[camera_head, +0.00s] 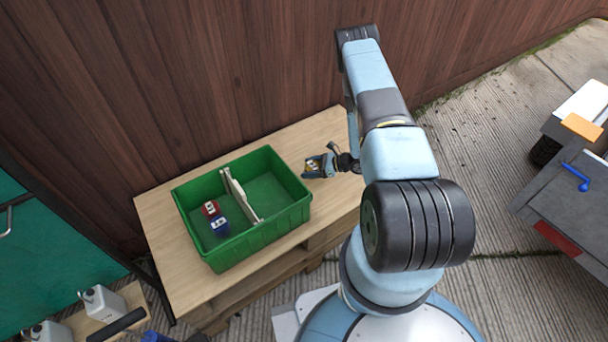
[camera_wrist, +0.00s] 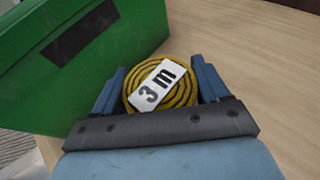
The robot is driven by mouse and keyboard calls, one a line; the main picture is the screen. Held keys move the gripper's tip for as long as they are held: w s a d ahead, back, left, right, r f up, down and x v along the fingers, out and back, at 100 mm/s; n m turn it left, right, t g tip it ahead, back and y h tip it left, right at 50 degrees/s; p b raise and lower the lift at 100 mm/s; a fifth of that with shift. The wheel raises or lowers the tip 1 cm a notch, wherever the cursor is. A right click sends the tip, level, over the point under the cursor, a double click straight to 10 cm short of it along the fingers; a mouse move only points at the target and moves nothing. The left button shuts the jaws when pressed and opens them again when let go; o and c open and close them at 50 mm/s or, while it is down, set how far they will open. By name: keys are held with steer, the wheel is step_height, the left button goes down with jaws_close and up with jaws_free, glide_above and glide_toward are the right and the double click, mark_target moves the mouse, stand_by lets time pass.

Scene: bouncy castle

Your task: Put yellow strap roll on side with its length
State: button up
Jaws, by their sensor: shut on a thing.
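The yellow strap roll (camera_wrist: 161,85) is between the two fingers of my gripper (camera_wrist: 161,88) in the wrist view. Its spiral face and a white label reading "3 m" face the camera. In the head view my gripper (camera_head: 320,167) is shut on the yellow roll (camera_head: 313,165), just right of the green crate (camera_head: 262,237). I cannot tell whether the roll touches the table. Inside the crate's left compartment are a red roll (camera_head: 210,208) and a blue roll (camera_head: 220,226), both with white labels. The right compartment looks empty.
The crate, with a pale central divider (camera_head: 238,195), stands on a wooden table (camera_head: 160,247). A brown wooden wall (camera_head: 200,80) rises behind. Bare tabletop lies right of the crate. White canisters (camera_head: 102,302) stand at the lower left; a grey cart (camera_head: 570,200) is at right.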

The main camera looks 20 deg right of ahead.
steer(key=shift+w+a+f, duration=0.2)
steer(key=shift+w+f, duration=0.15)
steer(key=shift+f, duration=0.2)
steer(key=shift+w+a+f, duration=0.15)
steer(key=shift+w+f, duration=0.2)
steer(key=shift+f, duration=0.15)
steer(key=shift+w+f, duration=0.1)
steer(key=shift+f, duration=1.45)
steer(key=o, duration=1.1)
steer(key=shift+o, duration=0.2)
